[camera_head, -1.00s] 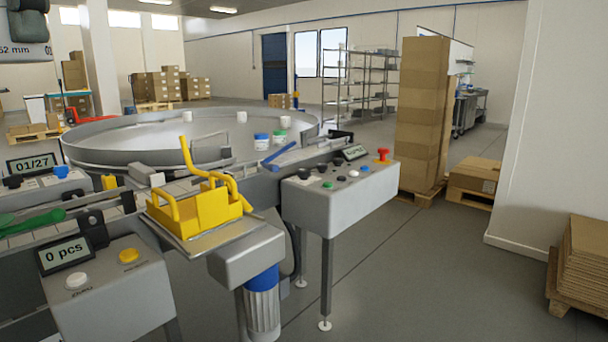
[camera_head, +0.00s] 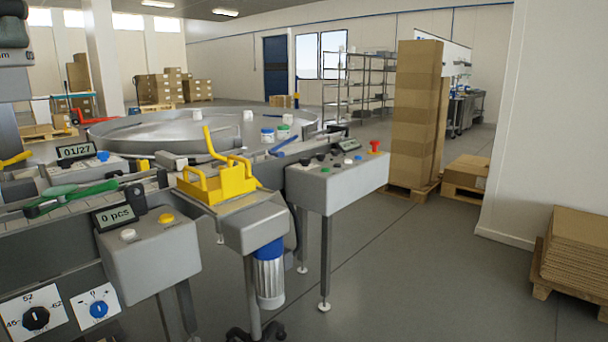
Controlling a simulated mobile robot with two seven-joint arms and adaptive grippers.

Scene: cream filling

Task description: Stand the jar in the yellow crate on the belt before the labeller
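The yellow crate (camera_head: 218,186) stands on a grey stand at the end of the conveyor line, left of centre. It has raised yellow handles. No jar can be made out inside it; its front wall hides the bottom. The belt (camera_head: 70,210) runs in from the left edge behind a grey control box, partly hidden. Which machine is the labeller I cannot tell. Neither of my grippers is in view.
A round steel turntable (camera_head: 165,132) stands behind, with several jars, one a blue-lidded jar (camera_head: 267,135). A control panel (camera_head: 335,182) stands right of the crate.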

